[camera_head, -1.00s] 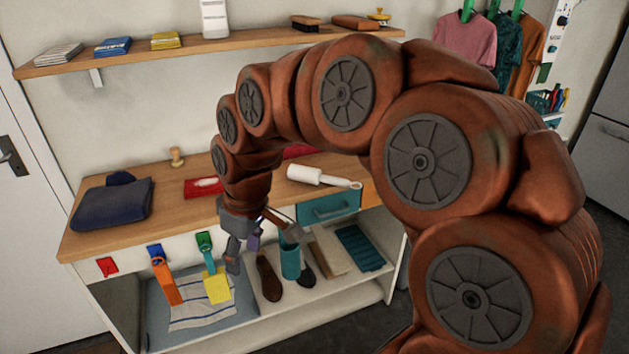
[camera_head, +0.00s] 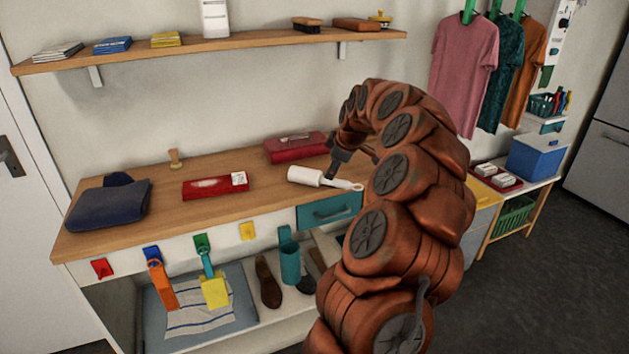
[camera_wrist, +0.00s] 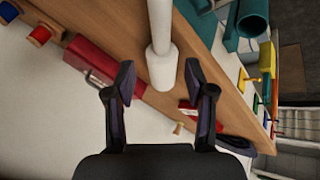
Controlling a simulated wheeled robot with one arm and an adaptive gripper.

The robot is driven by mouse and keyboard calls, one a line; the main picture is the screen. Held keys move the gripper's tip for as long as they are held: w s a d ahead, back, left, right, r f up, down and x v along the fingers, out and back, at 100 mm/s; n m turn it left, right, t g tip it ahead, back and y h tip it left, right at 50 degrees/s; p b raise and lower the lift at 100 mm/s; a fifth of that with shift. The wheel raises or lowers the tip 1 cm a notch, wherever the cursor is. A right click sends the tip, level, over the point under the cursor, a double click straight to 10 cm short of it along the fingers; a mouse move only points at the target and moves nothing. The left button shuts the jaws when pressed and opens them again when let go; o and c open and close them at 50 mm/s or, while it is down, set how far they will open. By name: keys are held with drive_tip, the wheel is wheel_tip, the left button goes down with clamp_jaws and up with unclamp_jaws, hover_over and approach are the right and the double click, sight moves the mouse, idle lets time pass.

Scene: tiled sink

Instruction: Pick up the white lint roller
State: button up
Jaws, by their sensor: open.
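The white lint roller (camera_head: 306,175) lies on the wooden counter, its handle pointing right toward my arm in the head view. In the wrist view the roller (camera_wrist: 162,70) runs from the top edge down to just ahead of the space between the fingers. My gripper (camera_head: 350,163) is above the counter by the roller's handle side. In the wrist view my gripper (camera_wrist: 159,84) is open and empty, one finger to each side of the roller's line. I cannot tell the exact height gap to the roller.
A red toolbox (camera_head: 296,147) stands behind the roller. A flat red box (camera_head: 215,187), a wooden stamp (camera_head: 176,159) and a folded dark cloth (camera_head: 108,203) are to the left. A teal drawer (camera_head: 330,208) is below the roller. A shelf (camera_head: 200,50) hangs above.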

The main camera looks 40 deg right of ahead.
sight(326, 180)
drive_tip(key=shift+p+x, duration=1)
drive_tip(key=shift+x, duration=2.7)
drive_tip(key=shift+s, duration=0.1)
drive_tip(key=shift+c, duration=0.2)
clamp_jaws()
